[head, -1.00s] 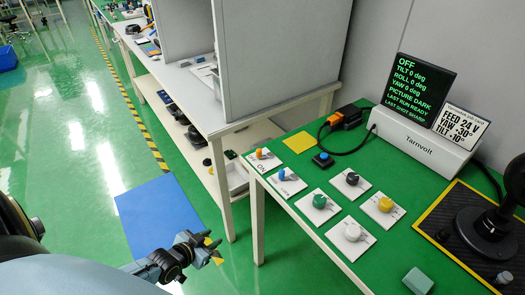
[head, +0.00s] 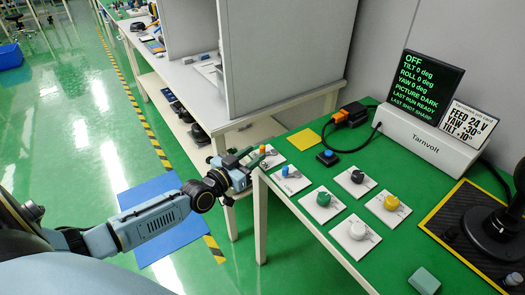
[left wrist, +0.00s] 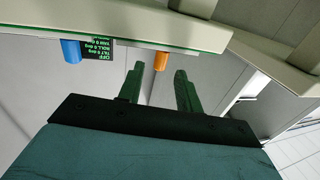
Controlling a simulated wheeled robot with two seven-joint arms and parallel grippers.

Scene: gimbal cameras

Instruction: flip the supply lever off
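An orange-tipped lever (head: 263,149) stands on a white plate at the bench's near left corner. A blue-tipped lever (head: 285,171) stands on the plate beside it. The plate lettering is too small to read now, so I cannot tell which one is the supply lever. My left gripper (head: 254,158) is at the bench edge, right by the orange lever and partly covering its plate. In the left wrist view, the open green fingers (left wrist: 158,86) point toward the orange lever (left wrist: 160,61), which appears between them; contact is not clear. My right gripper is out of view.
Green, grey, black and yellow knobs (head: 390,202) sit on plates to the right. A blue button (head: 326,154) and a yellow square lie behind. The Tarnvolt console's display (head: 425,85) reads OFF. A black device stands on a yellow-edged mat (head: 430,228).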

